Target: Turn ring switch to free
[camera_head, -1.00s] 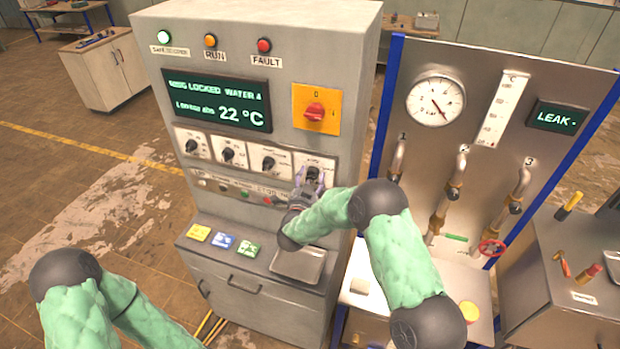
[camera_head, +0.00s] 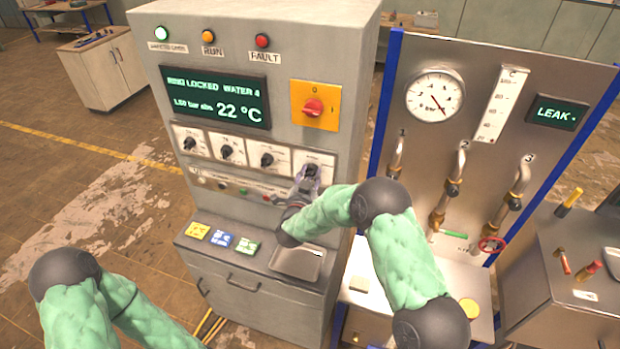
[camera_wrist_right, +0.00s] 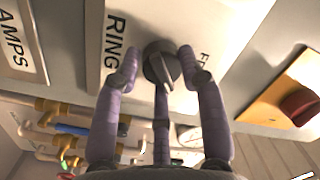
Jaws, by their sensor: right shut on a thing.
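The ring switch (camera_wrist_right: 160,64) is a dark knob on a white plate, with "RING" and a partly hidden label starting "F" beside it in the right wrist view. In the head view it is the rightmost of the row of knobs, at the plate (camera_head: 313,163), mostly behind my gripper. My right gripper (camera_head: 308,172) is at this knob; its fingers (camera_wrist_right: 158,66) stand on both sides of it and are shut on it. The cabinet display (camera_head: 215,97) reads "RING LOCKED". My left arm shows at the lower left, but its gripper is out of view.
Several more knobs (camera_head: 227,151) sit left of the ring switch. A red switch on a yellow plate (camera_head: 315,105) is above it. A small tray (camera_head: 297,263) and coloured cards (camera_head: 222,239) lie on the ledge below. A gauge panel (camera_head: 436,97) stands to the right.

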